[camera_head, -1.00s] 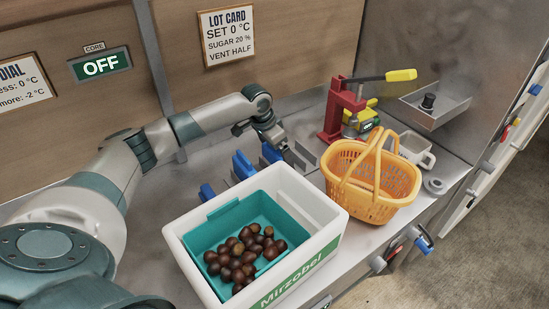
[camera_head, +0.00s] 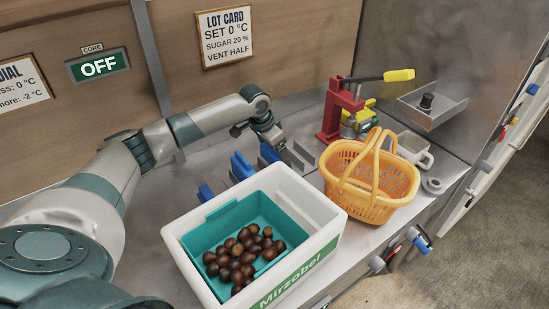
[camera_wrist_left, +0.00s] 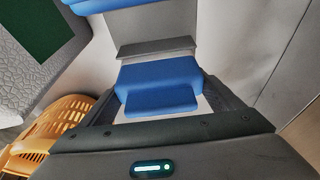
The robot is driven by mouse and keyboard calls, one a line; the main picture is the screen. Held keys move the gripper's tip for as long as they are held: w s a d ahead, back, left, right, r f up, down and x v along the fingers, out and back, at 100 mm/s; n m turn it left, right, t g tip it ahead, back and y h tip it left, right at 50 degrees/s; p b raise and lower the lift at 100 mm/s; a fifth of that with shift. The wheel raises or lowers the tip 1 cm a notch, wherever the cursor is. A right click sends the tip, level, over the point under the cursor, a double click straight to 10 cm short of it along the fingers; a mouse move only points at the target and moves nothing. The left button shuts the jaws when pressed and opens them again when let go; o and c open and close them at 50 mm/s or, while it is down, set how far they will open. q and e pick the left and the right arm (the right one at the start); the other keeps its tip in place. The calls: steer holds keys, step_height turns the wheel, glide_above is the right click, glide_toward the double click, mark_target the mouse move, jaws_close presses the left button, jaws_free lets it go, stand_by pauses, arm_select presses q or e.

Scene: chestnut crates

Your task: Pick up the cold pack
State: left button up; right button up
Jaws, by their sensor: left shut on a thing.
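Blue cold packs stand in a row behind the white crate in the head view: one at the left (camera_head: 207,192), one in the middle (camera_head: 242,166) and one at the right (camera_head: 269,153). My left gripper (camera_head: 288,155) is at the right end of this row. In the left wrist view, the gripper (camera_wrist_left: 160,105) is shut on a blue cold pack (camera_wrist_left: 160,75), which sits between its fingers. Grey dividers (camera_wrist_left: 155,47) and another blue pack (camera_wrist_left: 110,5) lie beyond it. I cannot tell whether the held pack is clear of its slot. My right gripper is not in view.
A white crate (camera_head: 322,240) with a teal liner (camera_head: 205,232) holds several chestnuts (camera_head: 240,255). An orange basket (camera_head: 375,200), a red press (camera_head: 335,115) and a white mug (camera_head: 414,150) stand to the right. The wall is close behind my arm.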

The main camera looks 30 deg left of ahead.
arm_select(q)
step_height(320, 180, up, 9)
steer(key=b, duration=0.2)
steer(key=shift+r+b, duration=0.2)
steer(key=shift+b, duration=0.15)
steer(key=shift+r, duration=0.35)
